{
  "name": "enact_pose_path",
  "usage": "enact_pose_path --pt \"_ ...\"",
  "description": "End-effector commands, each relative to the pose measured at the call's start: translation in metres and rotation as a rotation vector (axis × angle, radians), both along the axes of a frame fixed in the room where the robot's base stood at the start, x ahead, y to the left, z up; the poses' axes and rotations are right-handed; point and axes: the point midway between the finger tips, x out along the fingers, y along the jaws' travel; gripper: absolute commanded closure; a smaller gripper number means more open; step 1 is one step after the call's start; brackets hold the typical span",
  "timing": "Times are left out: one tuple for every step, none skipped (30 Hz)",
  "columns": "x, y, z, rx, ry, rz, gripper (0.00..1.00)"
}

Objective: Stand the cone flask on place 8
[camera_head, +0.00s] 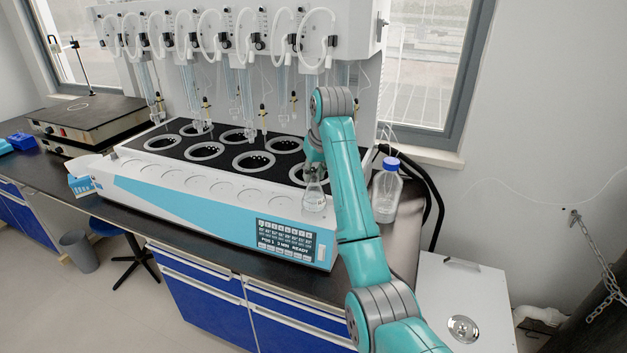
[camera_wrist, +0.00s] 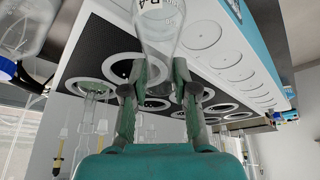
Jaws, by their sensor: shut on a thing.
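The clear cone flask (camera_head: 314,196) is upright at the front right of the distiller, held by its neck. My gripper (camera_head: 313,168) is shut on it. In the wrist view the flask (camera_wrist: 160,32) shows dark marking on its glass, and my gripper's fingers (camera_wrist: 156,77) close on its neck from both sides. The distiller (camera_head: 180,178) has a black top with several ringed round wells and a white front ledge with a row of faint circles. The flask is over the right end of this ledge; I cannot tell whether its base touches. I cannot read which place is number 8.
A clear bottle with a blue cap (camera_head: 387,192) stands just right of my arm. Glass tubes and white hoses (camera_head: 240,75) hang above the wells. A lit display (camera_head: 285,240) is on the distiller's front right. A hot plate (camera_head: 85,118) stands at the left.

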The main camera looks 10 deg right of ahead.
Motion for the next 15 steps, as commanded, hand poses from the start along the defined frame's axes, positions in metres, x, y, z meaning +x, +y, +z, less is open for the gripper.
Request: enact_pose_path --pt "-0.001 -0.001 -0.008 0.0 0.003 0.0 1.0" --pt "-0.002 -0.001 -0.013 0.0 0.003 0.0 1.0" --pt "-0.002 -0.001 -0.017 0.0 0.002 0.0 1.0" --pt "-0.003 -0.002 -0.02 0.0 0.002 0.0 1.0" --pt "-0.003 -0.002 -0.022 0.0 0.001 0.0 1.0" --pt "-0.003 -0.002 -0.024 0.0 0.0 0.0 1.0" --pt "-0.003 -0.002 -0.024 0.0 0.0 0.0 1.0" --pt "-0.003 -0.002 -0.024 0.0 -0.001 0.0 1.0" --pt "-0.003 -0.002 -0.023 0.0 -0.001 0.0 1.0" --pt "-0.003 -0.002 -0.023 0.0 -0.001 0.0 1.0" --pt "-0.003 -0.002 -0.023 0.0 0.0 0.0 1.0" --pt "-0.003 -0.002 -0.023 0.0 0.0 0.0 1.0" --pt "-0.003 -0.002 -0.024 0.0 0.0 0.0 1.0" --pt "-0.003 -0.002 -0.024 0.0 0.0 0.0 1.0" --pt "-0.003 -0.002 -0.025 0.0 0.0 0.0 1.0"
